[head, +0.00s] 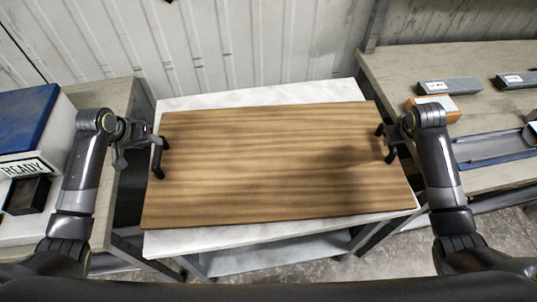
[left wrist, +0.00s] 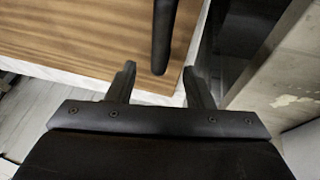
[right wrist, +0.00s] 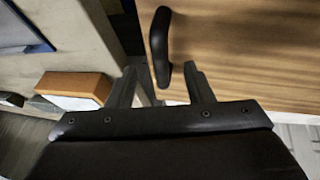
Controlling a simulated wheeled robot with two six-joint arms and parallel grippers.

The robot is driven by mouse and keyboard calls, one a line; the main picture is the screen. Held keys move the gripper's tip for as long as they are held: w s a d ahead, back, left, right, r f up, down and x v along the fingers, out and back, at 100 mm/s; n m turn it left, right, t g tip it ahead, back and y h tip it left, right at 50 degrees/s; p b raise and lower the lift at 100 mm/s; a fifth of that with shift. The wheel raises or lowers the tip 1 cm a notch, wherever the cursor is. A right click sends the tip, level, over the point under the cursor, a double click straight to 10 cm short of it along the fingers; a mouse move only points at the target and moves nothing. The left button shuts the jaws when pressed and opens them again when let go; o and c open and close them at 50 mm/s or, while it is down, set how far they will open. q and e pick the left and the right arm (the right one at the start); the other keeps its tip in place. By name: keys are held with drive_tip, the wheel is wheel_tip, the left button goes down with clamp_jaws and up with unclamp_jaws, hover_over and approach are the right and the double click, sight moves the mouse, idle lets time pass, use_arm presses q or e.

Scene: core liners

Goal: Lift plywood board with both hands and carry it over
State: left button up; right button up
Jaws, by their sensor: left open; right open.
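The plywood board (head: 270,170) is a brown wood-grain panel lying flat on a white-topped table. It has a black handle at its left end (head: 158,160) and another at its right end (head: 384,143). My left gripper (left wrist: 160,75) is open at the left handle. In the left wrist view, the near end of that handle (left wrist: 164,35) lies between the fingertips. My right gripper (right wrist: 161,75) is open at the right handle. In the right wrist view, that handle's near end (right wrist: 160,40) shows between the fingertips. Neither gripper is closed on a handle.
The white table (head: 240,97) shows around the board's edges. A workbench (head: 400,65) on the right holds grey blocks (head: 450,86), an orange-and-white block (head: 433,104) and a blue-grey tray (head: 490,148). On the left is a blue-topped white box (head: 25,115). A corrugated wall stands behind.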

sight(157, 146)
use_arm(q)
drive_tip(key=x, duration=0.7)
drive_tip(key=shift+w+f, duration=0.1)
use_arm(e)
drive_tip(key=x, duration=0.7)
drive_tip(key=shift+w+f, duration=0.1)
drive_tip(key=shift+f, duration=0.05)
use_arm(q)
drive_tip(key=shift+c, duration=0.5)
use_arm(e)
drive_tip(key=shift+c, duration=0.5)
use_arm(q)
clamp_jaws()
use_arm(e)
clamp_jaws()
use_arm(q)
drive_tip(key=shift+w, duration=0.15)
use_arm(e)
drive_tip(key=shift+w+r, duration=0.15)
drive_tip(key=shift+r, duration=0.1)
use_arm(q)
drive_tip(key=shift+w, duration=0.1)
use_arm(e)
drive_tip(key=shift+w, duration=0.1)
